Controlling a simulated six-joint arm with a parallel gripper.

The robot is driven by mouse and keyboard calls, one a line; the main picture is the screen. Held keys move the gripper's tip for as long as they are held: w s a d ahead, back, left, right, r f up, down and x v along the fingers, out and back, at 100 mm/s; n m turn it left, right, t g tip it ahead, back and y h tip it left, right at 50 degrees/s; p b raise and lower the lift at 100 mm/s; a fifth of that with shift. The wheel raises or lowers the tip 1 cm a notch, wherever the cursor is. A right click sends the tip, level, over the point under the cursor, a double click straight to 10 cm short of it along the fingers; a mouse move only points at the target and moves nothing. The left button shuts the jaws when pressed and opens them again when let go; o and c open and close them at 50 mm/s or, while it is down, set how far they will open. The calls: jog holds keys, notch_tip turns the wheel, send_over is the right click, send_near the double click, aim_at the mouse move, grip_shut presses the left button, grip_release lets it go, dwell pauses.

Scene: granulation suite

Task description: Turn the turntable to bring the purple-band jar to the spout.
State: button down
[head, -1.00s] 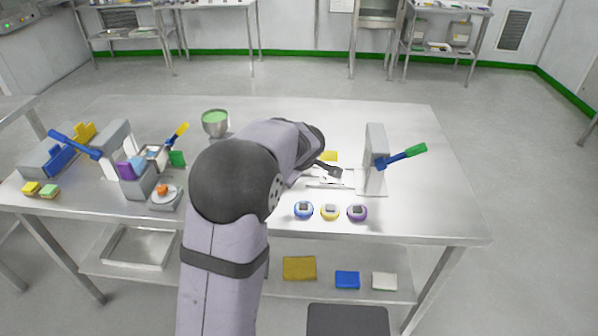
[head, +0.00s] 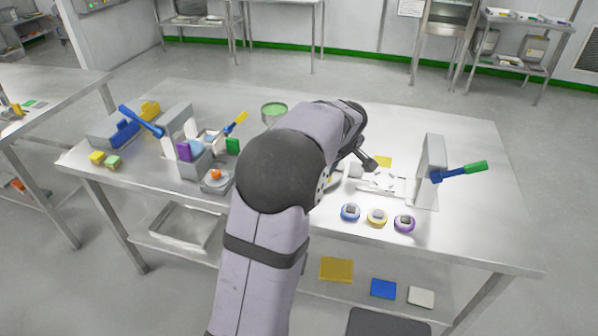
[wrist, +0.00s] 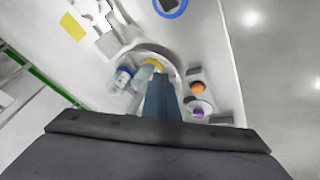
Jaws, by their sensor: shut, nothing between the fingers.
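The wrist view looks down past my gripper (wrist: 162,97), whose closed blue-grey fingers are over a round pale turntable (wrist: 150,50). A clear jar with a blue band (wrist: 122,77) stands at the turntable's left. A yellow-banded jar (wrist: 156,65) is just beyond the fingertips, partly covered by them. A pale round thing with a purple patch (wrist: 198,112) is to the right of the fingers; I cannot tell whether it is the purple-band jar. In the head view my arm hides most of the turntable and my fingers. I cannot make out the spout, or whether the fingers touch anything.
An orange knob (wrist: 198,88) is close right of the fingers. A green-handled upright (head: 432,170) stands right, a lever station (head: 175,125) left. The table's right end is clear.

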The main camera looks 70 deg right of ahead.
jog(key=w+m+g+y+p, duration=0.1)
jog(key=w+m, duration=0.1)
jog(key=w, duration=0.2)
jog(key=w+f+m+g+y, duration=0.1)
jog(key=w, duration=0.2)
jog(key=w+a+f+m+g+y+p, duration=0.1)
jog(key=w+m, duration=0.1)
jog(key=w, duration=0.2)
jog(key=shift+w+m+g+p, duration=0.3)
jog(key=shift+w+p, duration=0.05)
jog(key=w+r+m+g+h+p, duration=0.2)
jog(key=w+r+m+g, duration=0.1)
jog(key=w+m, duration=0.4)
jog(key=shift+w+d+g, duration=0.15)
jog(key=shift+w+g, duration=0.3)
jog(key=shift+g, duration=0.45)
jog(key=shift+s, duration=0.1)
jog(key=p+x, duration=0.3)
jog(key=x, duration=0.6)
jog(key=shift+s+d+f, duration=0.1)
jog(key=shift+s+f, duration=0.15)
jog(key=shift+f, duration=0.05)
jog(key=s+p, duration=0.1)
jog(key=s, duration=0.1)
jog(key=shift+s+r, duration=0.15)
jog(key=shift+s, duration=0.25)
jog(key=shift+s+p, duration=0.3)
jog(key=shift+s, duration=0.25)
